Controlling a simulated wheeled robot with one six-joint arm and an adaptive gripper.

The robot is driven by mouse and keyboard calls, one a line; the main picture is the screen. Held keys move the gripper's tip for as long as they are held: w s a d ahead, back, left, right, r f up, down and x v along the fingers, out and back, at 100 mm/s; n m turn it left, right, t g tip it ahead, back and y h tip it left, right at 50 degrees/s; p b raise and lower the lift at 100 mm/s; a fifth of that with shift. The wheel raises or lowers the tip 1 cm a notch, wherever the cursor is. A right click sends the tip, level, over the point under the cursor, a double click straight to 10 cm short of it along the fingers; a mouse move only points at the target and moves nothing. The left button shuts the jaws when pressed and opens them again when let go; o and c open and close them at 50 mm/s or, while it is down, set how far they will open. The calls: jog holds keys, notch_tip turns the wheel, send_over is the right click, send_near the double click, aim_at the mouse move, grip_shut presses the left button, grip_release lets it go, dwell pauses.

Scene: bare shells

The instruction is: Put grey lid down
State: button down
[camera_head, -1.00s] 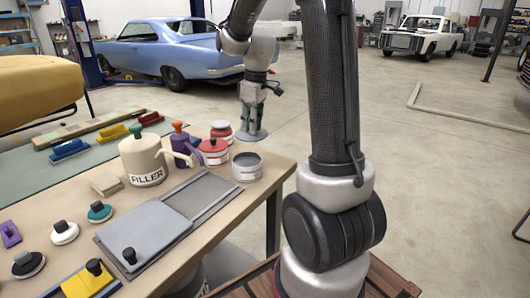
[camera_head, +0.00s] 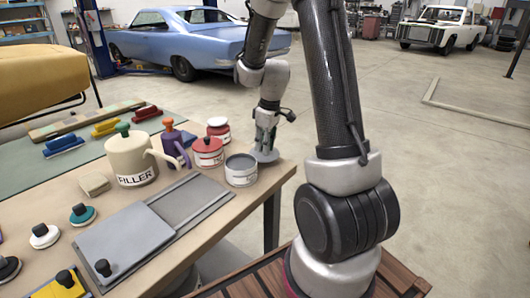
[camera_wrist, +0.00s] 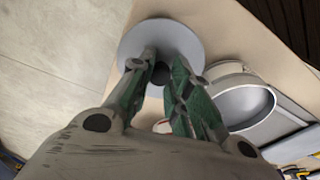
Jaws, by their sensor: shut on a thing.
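The grey lid (camera_head: 265,156) is a flat round disc at the back right corner of the workbench, beside the open grey tin (camera_head: 241,174). My gripper (camera_head: 264,143) is above it, shut on its dark knob. In the wrist view the lid (camera_wrist: 185,42) lies under my gripper (camera_wrist: 161,68), with the knob between the green-padded fingers. The open tin (camera_wrist: 238,108) is to the right there. The lid looks level and close to the bench top; I cannot tell whether it touches.
A grey flat board (camera_head: 125,243) lies in front. The bench edge (camera_head: 278,182) is close to the lid.

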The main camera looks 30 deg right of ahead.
jog(key=shift+f, duration=1.45)
jog(key=shift+f, duration=0.1)
jog(key=c, duration=1.3)
grip_release()
jog(key=s+r, duration=0.4)
jog(key=r, duration=1.2)
jog(key=s+a+r+m+t, duration=0.1)
jog(key=s+r+m, duration=0.1)
jog(key=s, duration=0.4)
jog(key=s+a+r+m+t, duration=0.1)
jog(key=s+a+r+m, duration=0.1)
jog(key=s, duration=0.5)
jog(key=s+a+r+m+t, duration=0.1)
jog(key=s+a+r+m, duration=0.1)
jog(key=s, duration=0.4)
jog(key=shift+s+a+r+h, duration=0.15)
jog(key=shift+s+r+h, duration=0.15)
jog(key=shift+r+h, duration=0.15)
